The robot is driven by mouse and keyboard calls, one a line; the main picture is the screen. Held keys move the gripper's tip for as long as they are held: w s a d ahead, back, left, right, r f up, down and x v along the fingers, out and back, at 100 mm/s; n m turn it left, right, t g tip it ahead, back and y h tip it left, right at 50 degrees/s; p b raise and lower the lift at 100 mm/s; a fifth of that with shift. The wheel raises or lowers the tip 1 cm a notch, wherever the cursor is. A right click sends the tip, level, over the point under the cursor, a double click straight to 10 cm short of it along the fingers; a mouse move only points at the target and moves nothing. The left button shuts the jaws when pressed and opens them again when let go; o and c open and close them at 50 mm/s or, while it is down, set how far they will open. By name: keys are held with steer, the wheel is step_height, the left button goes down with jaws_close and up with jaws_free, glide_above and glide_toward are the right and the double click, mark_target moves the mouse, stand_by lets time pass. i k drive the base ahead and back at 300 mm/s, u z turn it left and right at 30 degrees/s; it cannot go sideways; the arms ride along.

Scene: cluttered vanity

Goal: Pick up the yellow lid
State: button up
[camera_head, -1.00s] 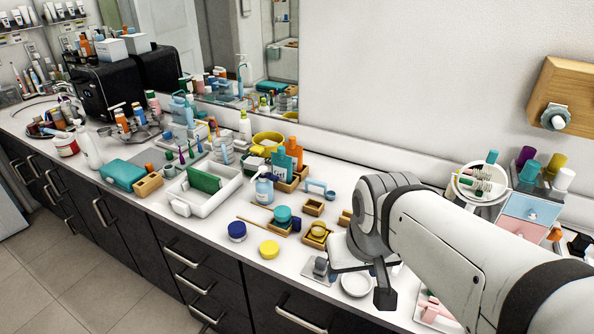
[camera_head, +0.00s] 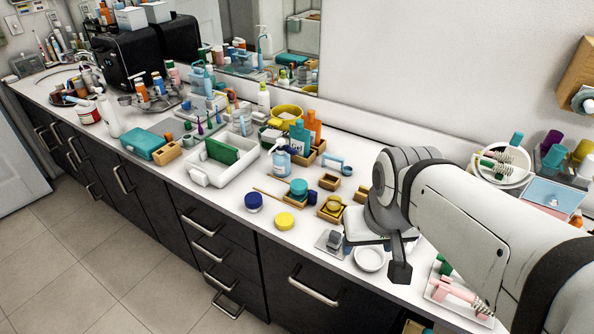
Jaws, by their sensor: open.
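A round yellow lid (camera_head: 285,221) lies flat near the counter's front edge, right of a dark blue round lid (camera_head: 254,202). A second, smaller round yellow thing (camera_head: 334,202) sits in a small wooden box behind it to the right. My gripper (camera_head: 368,256) is open and points down, to the right of the yellow lid and apart from it. One dark finger shows clearly; the other is hard to tell from a small grey block to its left. Nothing shows held.
A white round dish (camera_head: 370,258) lies under my gripper. A teal jar (camera_head: 298,188), a blue pump bottle (camera_head: 281,161) and a white tray (camera_head: 200,174) stand behind the lid. The counter's front edge is close to the lid.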

mark_target(284, 221)
steer(key=z, duration=1.05)
steer(key=k, duration=1)
steer(key=u, duration=0.95)
steer(key=i, duration=1)
steer(key=u, duration=0.1)
